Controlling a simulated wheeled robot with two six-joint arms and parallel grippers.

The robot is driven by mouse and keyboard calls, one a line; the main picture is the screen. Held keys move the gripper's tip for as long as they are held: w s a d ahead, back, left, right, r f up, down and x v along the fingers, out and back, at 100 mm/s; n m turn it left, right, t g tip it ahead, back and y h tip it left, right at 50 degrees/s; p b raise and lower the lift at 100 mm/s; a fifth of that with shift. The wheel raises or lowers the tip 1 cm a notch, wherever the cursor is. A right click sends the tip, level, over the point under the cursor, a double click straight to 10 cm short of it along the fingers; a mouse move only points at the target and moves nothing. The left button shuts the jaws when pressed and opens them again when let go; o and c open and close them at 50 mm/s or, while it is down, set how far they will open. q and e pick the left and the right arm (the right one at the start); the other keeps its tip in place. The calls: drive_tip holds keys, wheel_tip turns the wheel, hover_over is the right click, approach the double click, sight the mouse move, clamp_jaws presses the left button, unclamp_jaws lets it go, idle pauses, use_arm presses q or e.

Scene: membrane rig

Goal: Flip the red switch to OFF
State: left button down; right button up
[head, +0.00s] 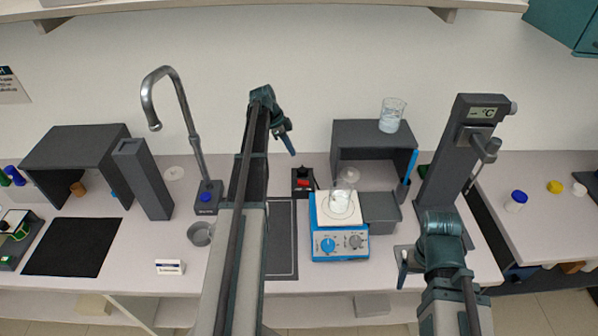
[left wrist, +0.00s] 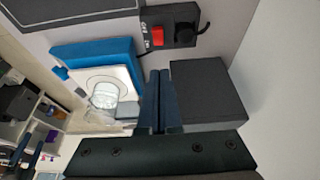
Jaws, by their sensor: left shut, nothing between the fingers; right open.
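The red switch (head: 304,183) sits on a small black box (head: 302,193) on the bench, left of the blue hotplate. In the left wrist view the red switch (left wrist: 157,36) is near the top, with small white lettering beside it. I cannot tell which position it is in. My left gripper (head: 291,147) is above and behind the switch box, apart from it; its closed fingers also show in the left wrist view (left wrist: 160,100), with nothing between them. My right gripper (head: 404,268) is open and empty at the front right, away from the switch.
The blue hotplate (head: 341,246) bears a glass beaker (head: 344,199), close right of the switch box. A dark shelf box (head: 350,134) with another beaker (head: 392,114) on top stands behind. A tall instrument stand (head: 452,155) is at right; a tap (head: 185,105) is at left.

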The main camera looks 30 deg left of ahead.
use_arm(q)
drive_tip(key=b, duration=1)
hover_over(301, 182)
wheel_tip(301, 182, down, 10)
drive_tip(key=shift+f, duration=0.15)
drive_tip(key=shift+s+a+f+b, duration=0.15)
drive_tip(key=shift+a+f+b, duration=0.1)
drive_tip(key=shift+f+b, duration=0.3)
drive_tip(key=shift+s+a+f+b, duration=0.1)
drive_tip(key=shift+a+f+b, duration=0.1)
drive_tip(key=shift+f+b, duration=0.35)
drive_tip(key=shift+s+a+f+b, duration=0.15)
drive_tip(key=shift+a+f+b, duration=0.1)
drive_tip(key=shift+b, duration=0.15)
